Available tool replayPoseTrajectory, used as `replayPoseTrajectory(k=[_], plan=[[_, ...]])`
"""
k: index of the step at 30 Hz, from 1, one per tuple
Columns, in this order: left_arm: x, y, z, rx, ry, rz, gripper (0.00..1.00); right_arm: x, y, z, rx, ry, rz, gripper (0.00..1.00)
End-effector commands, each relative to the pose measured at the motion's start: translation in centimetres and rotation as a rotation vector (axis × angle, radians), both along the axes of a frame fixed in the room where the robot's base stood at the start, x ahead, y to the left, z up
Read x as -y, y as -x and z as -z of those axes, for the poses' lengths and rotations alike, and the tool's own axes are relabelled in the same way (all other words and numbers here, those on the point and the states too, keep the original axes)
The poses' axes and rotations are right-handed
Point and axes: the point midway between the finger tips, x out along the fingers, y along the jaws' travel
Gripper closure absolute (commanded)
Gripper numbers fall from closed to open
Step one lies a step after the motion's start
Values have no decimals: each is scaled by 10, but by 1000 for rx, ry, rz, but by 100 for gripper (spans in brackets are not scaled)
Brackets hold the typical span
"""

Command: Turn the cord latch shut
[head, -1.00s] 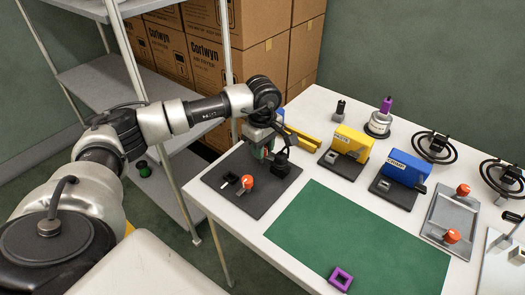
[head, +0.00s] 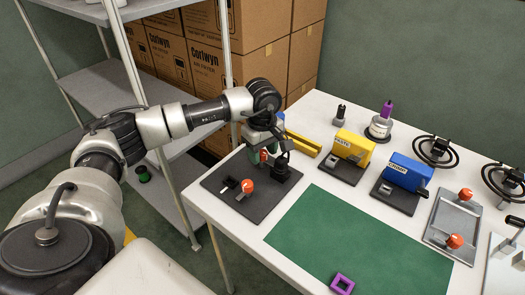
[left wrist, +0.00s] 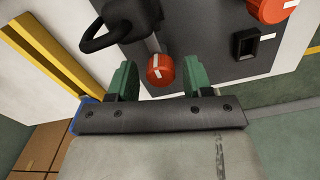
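A black plate (head: 235,208) lies at the near left corner of the table. In the left wrist view, a small red knob (left wrist: 161,70) with a white mark sits on it beside a black cord loop (left wrist: 110,28); it looks like the cord latch. My left gripper (head: 264,153) is over the far part of the plate. In the wrist view its green fingers (left wrist: 160,80) are open, one on each side of this knob, with a gap on both sides. A second red knob (head: 247,186) stands nearer the plate's front, beside a black socket (head: 230,183). My right gripper is out of view.
A yellow bar (head: 303,143) lies just beyond the plate. Yellow (head: 354,147) and blue (head: 408,170) blocks on black bases stand to the right. A green mat (head: 345,240) covers the front middle, with a purple square ring (head: 342,284) on it. A metal shelf (head: 100,75) stands left of the table.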

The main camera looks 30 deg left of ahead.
Motion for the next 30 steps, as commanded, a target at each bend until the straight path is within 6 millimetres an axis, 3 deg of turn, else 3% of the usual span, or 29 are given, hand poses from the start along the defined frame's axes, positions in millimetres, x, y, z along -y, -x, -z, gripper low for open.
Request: replayPoseTrajectory(k=[11,24,30], plan=[[0,0,-4,-1,-1,0,46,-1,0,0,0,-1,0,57],[0,0,-84,2,0,0,46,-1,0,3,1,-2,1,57],[0,0,-104,-1,-1,0,46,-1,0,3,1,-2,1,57]])
